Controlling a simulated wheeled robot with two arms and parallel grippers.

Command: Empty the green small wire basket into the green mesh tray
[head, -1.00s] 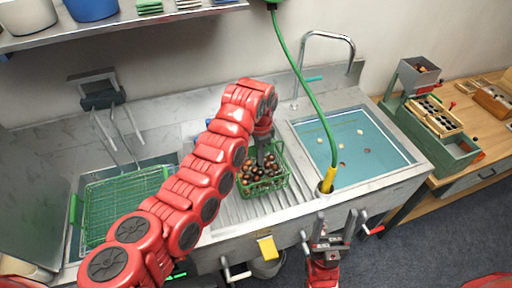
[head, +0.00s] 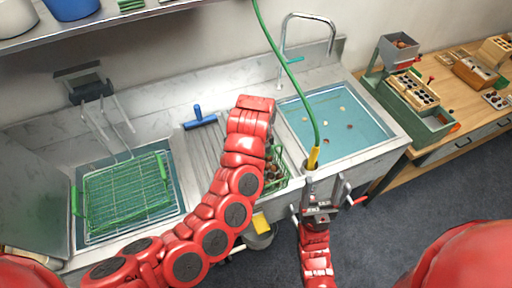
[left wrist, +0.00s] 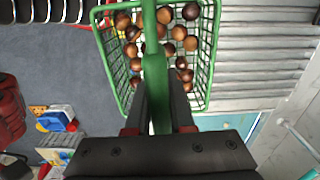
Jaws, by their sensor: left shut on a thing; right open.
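The green small wire basket (head: 280,178) holds several brown chestnuts. In the head view it is mostly hidden behind my left arm, beside the right sink. In the left wrist view the basket (left wrist: 207,60) shows from above, with my left gripper (left wrist: 157,105) shut on its green handle. The head view hides the left fingers, and I cannot tell how high the basket hangs. The green mesh tray (head: 125,192) lies in the left sink with its green handles at the sides, and looks empty. My right gripper (head: 322,190) is open and empty in front of the counter.
The right sink (head: 340,122) holds water with a few floating pieces. A green hose (head: 285,70) with a yellow nozzle hangs near it. A wooden bench (head: 460,120) stands at right.

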